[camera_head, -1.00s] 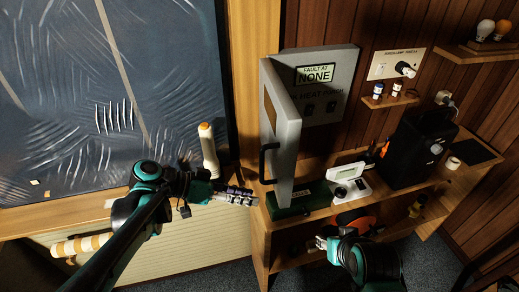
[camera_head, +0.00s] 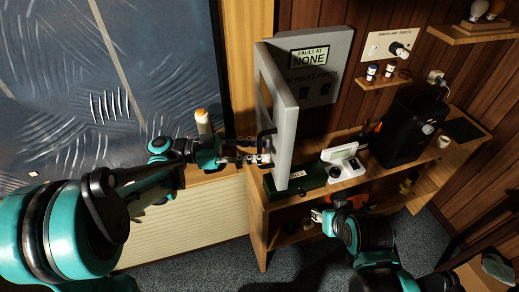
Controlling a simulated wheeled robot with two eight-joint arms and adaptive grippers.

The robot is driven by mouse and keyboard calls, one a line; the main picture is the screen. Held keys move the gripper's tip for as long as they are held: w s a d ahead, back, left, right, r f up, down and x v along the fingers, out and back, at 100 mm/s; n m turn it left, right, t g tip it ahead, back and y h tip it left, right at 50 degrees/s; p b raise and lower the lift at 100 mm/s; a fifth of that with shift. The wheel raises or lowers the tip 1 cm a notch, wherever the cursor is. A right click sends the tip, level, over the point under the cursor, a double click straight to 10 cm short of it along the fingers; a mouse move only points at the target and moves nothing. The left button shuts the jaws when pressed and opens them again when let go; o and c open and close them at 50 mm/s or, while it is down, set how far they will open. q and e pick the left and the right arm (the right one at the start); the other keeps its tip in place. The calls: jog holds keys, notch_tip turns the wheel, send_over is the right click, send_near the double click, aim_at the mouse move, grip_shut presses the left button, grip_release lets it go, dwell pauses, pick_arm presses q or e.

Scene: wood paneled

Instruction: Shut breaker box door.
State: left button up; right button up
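The grey breaker box (camera_head: 335,52) on the wood wall has a label reading "FAULT AT NONE". Its door (camera_head: 286,125) stands open, swung out toward me on the left side. A black handle (camera_head: 261,145) is on the door's outer left face. My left gripper (camera_head: 262,151) is at this handle, with its fingers apart and the handle at the fingertips. I cannot tell whether they touch it. My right gripper (camera_head: 318,215) is low at the front of the shelf, away from the door. Its fingers are too small to read.
Below the box, a wooden shelf holds a green case (camera_head: 292,183), a white device (camera_head: 342,162) and a black box (camera_head: 405,132). A white bottle with an orange cap (camera_head: 203,122) stands on the ledge behind my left arm. A window (camera_head: 90,90) fills the left.

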pick_arm(q)
jog(key=shift+d, duration=0.2)
grip_shut()
